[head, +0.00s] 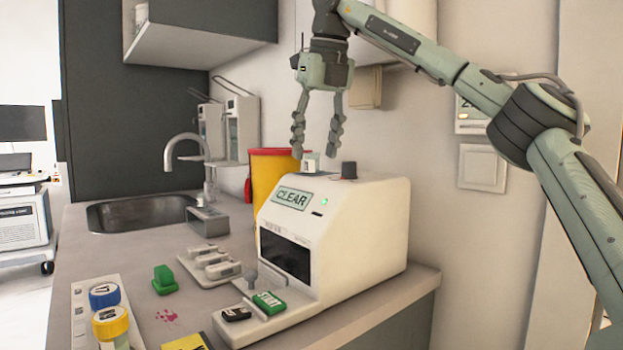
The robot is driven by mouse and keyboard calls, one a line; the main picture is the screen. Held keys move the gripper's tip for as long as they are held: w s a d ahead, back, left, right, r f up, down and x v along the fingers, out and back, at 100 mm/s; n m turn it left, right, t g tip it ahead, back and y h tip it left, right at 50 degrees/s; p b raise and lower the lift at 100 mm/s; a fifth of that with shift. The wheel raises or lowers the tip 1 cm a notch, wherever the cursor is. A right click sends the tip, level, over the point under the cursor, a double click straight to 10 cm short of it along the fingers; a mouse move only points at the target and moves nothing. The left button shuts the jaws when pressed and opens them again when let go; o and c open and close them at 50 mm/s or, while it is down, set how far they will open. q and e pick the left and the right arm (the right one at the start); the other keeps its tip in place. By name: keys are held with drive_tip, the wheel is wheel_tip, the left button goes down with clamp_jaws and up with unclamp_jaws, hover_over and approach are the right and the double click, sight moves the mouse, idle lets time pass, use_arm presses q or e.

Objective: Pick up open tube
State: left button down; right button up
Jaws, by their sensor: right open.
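My right gripper (317,148) hangs down over the white analyser (365,225), open, with its two fingers apart and empty. A small white labelled piece (310,163) stands on top of the analyser, just below and between the fingertips; I cannot tell whether it is the open tube. In the left foreground, a tube with a blue cap (104,296) and one with a yellow cap (110,323) stand in a pale rack (79,300). A green piece, perhaps a cap (164,279), sits on the counter. My left gripper is not in view.
The sink (140,212) is at back left.

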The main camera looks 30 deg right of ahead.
drive_tip(key=x, duration=0.2)
drive_tip(key=shift+w+f, duration=0.15)
drive_tip(key=shift+f, duration=0.15)
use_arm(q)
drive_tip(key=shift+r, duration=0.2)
use_arm(e)
drive_tip(key=shift+a, duration=0.1)
drive_tip(key=c, duration=1)
drive_tip(key=shift+r, duration=0.1)
